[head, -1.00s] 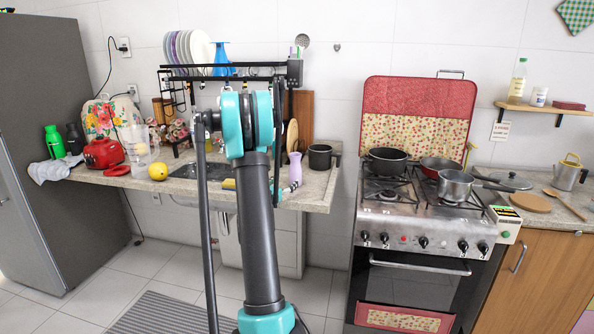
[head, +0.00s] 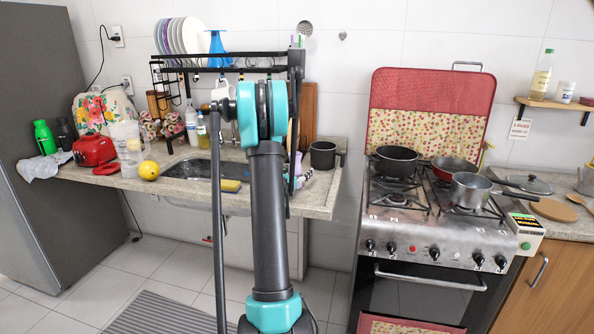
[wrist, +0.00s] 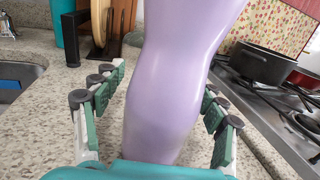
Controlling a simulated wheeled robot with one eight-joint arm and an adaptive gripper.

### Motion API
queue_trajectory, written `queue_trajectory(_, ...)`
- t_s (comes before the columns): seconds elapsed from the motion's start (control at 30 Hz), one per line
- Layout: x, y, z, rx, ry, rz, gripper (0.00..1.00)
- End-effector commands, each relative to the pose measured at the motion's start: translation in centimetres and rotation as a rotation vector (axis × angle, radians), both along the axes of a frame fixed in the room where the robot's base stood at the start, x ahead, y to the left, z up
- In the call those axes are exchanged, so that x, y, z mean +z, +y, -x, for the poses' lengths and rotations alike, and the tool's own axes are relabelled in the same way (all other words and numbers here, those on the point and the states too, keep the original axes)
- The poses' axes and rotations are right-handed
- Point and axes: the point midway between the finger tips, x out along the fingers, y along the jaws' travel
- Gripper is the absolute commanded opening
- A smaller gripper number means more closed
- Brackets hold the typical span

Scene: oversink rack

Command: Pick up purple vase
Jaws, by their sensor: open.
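The purple vase (wrist: 180,75) fills the middle of the wrist view, pale lilac and smooth, standing upright on the speckled counter. My gripper (wrist: 163,88) is open, with one finger on each side of the vase. A gap shows between the left finger and the vase; whether the right finger touches it I cannot tell. The vase's top is out of the wrist view and its foot is partly hidden by my gripper. In the head view only a sliver of the vase (head: 299,160) shows beside my arm, which hides most of it and my gripper.
A dark pot (head: 323,155) stands right of the vase on the counter. The sink (head: 190,168) is to the left, below the black rack (head: 215,72). Wooden boards (wrist: 102,22) stand behind the vase. The stove (head: 432,225) is further right, beyond the counter edge.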

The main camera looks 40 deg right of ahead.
Motion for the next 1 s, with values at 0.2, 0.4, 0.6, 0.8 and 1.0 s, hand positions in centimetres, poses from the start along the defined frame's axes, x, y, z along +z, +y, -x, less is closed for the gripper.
queue_trajectory(0.2, 0.01, -0.03, 0.04, 0.0, 0.0, 0.0, 0.72)
queue_trajectory(0.4, 0.01, -0.03, 0.04, 0.0, 0.0, 0.0, 0.48)
queue_trajectory(0.6, 0.01, -0.03, 0.04, 0.0, 0.0, 0.0, 0.24)
queue_trajectory(0.8, 0.0, -0.03, 0.04, 0.0, 0.0, 0.0, 0.04)
queue_trajectory(1.0, 0.0, -0.02, 0.04, 0.0, 0.0, 0.0, 0.01)
